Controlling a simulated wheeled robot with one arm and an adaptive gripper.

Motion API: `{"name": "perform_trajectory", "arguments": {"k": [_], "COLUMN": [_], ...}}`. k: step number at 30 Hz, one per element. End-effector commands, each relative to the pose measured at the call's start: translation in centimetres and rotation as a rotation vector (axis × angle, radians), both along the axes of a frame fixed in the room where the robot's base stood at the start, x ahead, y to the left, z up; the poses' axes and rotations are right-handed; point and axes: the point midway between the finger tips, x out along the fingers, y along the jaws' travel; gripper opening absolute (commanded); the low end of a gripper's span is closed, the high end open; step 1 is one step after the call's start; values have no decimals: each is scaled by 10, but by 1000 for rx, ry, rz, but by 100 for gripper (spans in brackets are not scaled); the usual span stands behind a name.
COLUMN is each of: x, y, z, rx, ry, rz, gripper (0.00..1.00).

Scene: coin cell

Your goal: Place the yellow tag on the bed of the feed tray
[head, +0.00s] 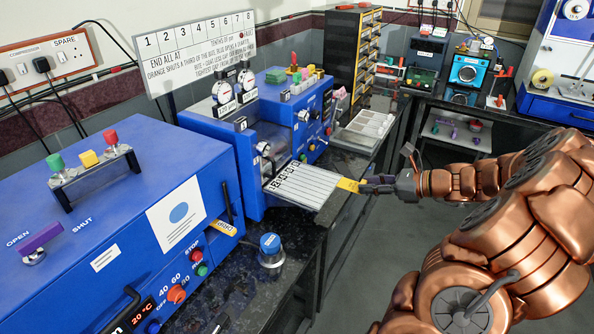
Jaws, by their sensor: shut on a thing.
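The yellow tag (348,185) is at the right end of the white striped tray (310,187), which looks like the feed tray. The tray juts out from the blue machine (240,160) and has dark marks along its left part. My gripper (366,186) comes in from the right and is shut on the tag's right end. The fingertips are small and partly hide the tag.
A blue-capped knob (270,248) stands on the dark bench in front of the tray. A pale compartment tray (366,128) lies behind. Open floor lies right of the bench.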

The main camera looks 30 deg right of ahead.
Motion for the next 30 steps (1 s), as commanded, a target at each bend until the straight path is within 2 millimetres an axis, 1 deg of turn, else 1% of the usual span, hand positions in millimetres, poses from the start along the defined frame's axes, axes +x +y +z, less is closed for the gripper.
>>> {"name": "perform_trajectory", "arguments": {"k": [2,5,21,27,30], "x": [-6,0,96,124,131], "y": [-3,1,52,66,70], "z": [-1,-2,-12,-15,-17], "rx": [1,0,2,0,-1], "ry": [0,-1,0,0,1], "rz": [0,2,7,4,4], "gripper": [12,12,12,12,12]}}
